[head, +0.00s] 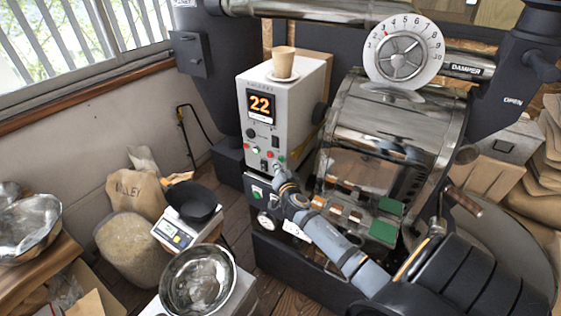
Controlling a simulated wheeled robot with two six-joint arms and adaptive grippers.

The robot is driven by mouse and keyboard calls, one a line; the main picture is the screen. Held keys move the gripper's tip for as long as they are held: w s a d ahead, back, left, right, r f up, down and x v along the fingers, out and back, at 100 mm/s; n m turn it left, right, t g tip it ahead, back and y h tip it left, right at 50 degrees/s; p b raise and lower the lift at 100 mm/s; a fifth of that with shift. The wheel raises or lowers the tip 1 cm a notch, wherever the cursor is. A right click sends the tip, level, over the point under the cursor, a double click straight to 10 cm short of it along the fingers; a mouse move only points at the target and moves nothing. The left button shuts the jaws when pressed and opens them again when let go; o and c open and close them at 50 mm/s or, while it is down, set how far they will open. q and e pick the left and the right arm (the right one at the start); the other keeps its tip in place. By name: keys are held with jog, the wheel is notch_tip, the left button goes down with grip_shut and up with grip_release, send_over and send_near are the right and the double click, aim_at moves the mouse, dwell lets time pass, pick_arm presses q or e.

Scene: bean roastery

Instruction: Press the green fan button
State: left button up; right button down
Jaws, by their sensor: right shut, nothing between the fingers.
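Which button is the fan's cannot be read. My right gripper (278,170) is shut and empty, with its tips at the lower right of the panel, just below the green button. Whether they touch the panel cannot be told. My left gripper is not in view.
A paper cup (283,60) stands on a saucer on top of the box. The roaster drum (400,125) and damper dial (403,52) are to the right. A scale with a black bowl (193,201) and a steel bowl (198,280) stand at the lower left.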

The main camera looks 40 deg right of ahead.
jog(key=shift+w+d, duration=0.2)
jog(key=shift+d, duration=0.2)
dwell(0.3)
jog(key=shift+a, duration=0.1)
jog(key=shift+s+a+b, duration=0.35)
jog(key=shift+a+b, duration=0.1)
jog(key=shift+a, duration=0.25)
jog(key=a, duration=0.1)
jog(key=s+a, duration=0.1)
jog(key=a, duration=0.1)
jog(key=s+a+b, duration=0.1)
jog(key=shift+a, duration=0.3)
dwell(0.8)
